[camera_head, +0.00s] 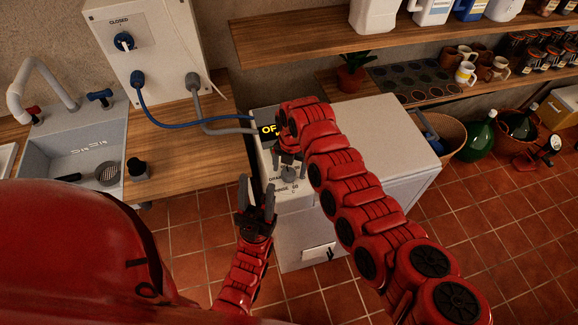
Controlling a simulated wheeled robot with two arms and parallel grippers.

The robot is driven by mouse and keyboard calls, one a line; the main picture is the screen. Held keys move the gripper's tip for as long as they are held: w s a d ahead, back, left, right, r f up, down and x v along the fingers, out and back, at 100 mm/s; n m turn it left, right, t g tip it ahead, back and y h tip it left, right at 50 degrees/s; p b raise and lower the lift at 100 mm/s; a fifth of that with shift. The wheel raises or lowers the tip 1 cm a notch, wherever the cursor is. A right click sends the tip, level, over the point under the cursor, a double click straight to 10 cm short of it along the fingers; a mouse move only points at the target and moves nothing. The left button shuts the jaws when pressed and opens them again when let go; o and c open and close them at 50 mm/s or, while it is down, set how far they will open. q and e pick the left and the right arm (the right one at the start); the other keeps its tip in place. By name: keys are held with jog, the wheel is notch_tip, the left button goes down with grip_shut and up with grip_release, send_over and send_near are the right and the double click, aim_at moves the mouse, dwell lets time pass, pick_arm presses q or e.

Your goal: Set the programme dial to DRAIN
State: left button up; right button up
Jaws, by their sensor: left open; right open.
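The programme dial (289,175) is a small grey knob on the top front panel of a white machine (375,150). Small lettering surrounds it, partly hidden and too small to read surely. A dark display (266,128) behind it shows yellow letters starting "OF", the rest covered by my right arm. My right gripper (288,158) is open, pointing down just above and behind the dial; I cannot tell whether it touches it. My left gripper (257,192) is open and empty, in front of the machine's left side, fingers pointing up.
A wall box (150,50) has a dial marked "CLOSED", with blue (190,116) and grey (215,130) hoses running to the machine. A sink (75,145) stands left. Shelves (290,38) hang behind. A basket (449,135) and bottles stand right. The tiled floor in front is clear.

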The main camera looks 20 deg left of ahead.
jog(key=shift+f, duration=0.55)
jog(key=c, duration=1.4)
